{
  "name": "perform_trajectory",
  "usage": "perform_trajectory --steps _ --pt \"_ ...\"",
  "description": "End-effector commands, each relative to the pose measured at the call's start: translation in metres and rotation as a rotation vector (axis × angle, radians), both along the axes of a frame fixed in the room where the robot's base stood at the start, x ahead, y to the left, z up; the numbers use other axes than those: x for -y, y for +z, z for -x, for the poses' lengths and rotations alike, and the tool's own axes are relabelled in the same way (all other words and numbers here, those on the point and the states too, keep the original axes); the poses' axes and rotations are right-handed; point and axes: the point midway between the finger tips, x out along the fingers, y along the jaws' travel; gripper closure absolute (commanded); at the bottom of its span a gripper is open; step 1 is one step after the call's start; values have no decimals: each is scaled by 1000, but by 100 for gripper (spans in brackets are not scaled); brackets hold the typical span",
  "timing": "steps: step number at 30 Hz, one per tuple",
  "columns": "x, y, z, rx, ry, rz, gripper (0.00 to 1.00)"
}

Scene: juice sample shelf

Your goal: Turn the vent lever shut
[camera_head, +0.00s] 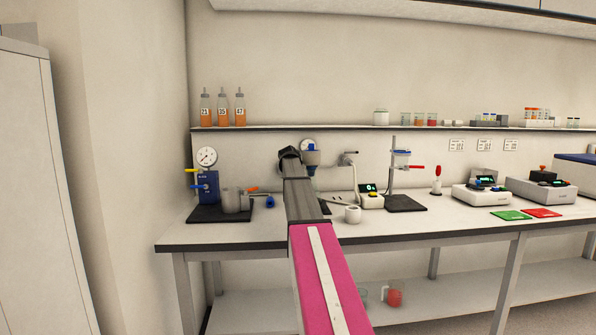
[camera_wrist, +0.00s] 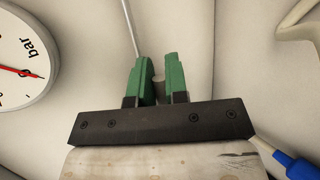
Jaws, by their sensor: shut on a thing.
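My gripper (camera_wrist: 160,72) shows in the wrist view with its two green fingers shut on a grey stub (camera_wrist: 158,89). Whether this stub is part of the vent lever I cannot tell. A thin pale rod (camera_wrist: 131,28) rises behind the left finger. In the head view my arm reaches over the bench and hides my fingertips and what they hold. A blue unit (camera_head: 206,182) at the bench's left has a yellow handle (camera_head: 192,170) and a blue handle (camera_head: 198,187). No label marks the vent lever.
A round bar gauge (camera_wrist: 22,55) is close at left in the wrist view, and a blue-tipped part (camera_wrist: 301,168) at lower right. A shelf (camera_head: 290,129) runs above.

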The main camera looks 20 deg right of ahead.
Motion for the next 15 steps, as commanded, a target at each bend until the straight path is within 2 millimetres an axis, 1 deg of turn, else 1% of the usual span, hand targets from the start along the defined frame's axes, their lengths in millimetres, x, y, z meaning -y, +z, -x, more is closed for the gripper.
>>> perform_trajectory --steps 10,11,12,13,15 --pt "0 -1 0 1 0 -6 100" --pt "0 -1 0 1 0 -6 76" --pt "0 -1 0 1 0 -6 63" --pt "0 -1 0 1 0 -5 61" --pt "0 -1 0 1 -1 -5 61"
